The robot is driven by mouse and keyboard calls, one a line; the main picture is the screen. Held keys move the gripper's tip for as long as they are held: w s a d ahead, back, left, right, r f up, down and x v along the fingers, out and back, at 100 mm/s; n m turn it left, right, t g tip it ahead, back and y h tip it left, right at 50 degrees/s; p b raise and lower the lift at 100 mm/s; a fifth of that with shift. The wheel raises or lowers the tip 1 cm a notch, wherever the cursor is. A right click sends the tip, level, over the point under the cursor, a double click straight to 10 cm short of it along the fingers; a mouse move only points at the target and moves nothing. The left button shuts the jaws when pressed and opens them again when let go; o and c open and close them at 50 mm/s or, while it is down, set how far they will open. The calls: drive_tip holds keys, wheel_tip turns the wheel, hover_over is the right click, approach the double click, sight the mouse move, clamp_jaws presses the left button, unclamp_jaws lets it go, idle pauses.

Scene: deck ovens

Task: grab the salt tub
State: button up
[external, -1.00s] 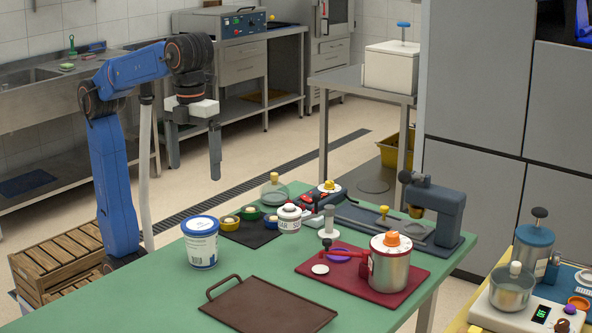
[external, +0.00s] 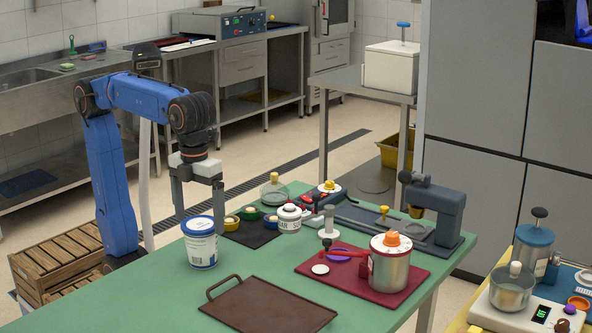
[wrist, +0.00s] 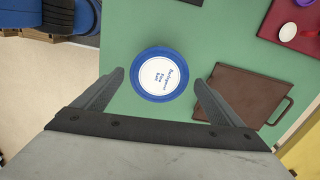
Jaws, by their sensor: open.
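The salt tub (external: 201,247) is a white tub with a blue-rimmed lid, standing upright at the left edge of the green table. My gripper (external: 199,210) is open and empty, pointing down just above and around the lid's top in the external view. The wrist view also shows my open gripper (wrist: 158,82), with a finger on each side of the lid and gaps between. I cannot tell the exact height gap.
A brown tray (external: 268,306) lies on the green table (external: 200,290) in front of the tub. A black mat (external: 250,234) with small colored bowls and a sugar jar (external: 289,219) stand behind it. A red board (external: 340,268) with a steel pot (external: 389,266) is to the right.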

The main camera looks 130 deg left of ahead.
sight(201, 239)
drive_tip(key=shift+s+a+f, duration=0.1)
drive_tip(key=shift+a+f, duration=0.05)
drive_tip(key=shift+f, duration=3.35)
drive_tip(key=c, duration=1.7)
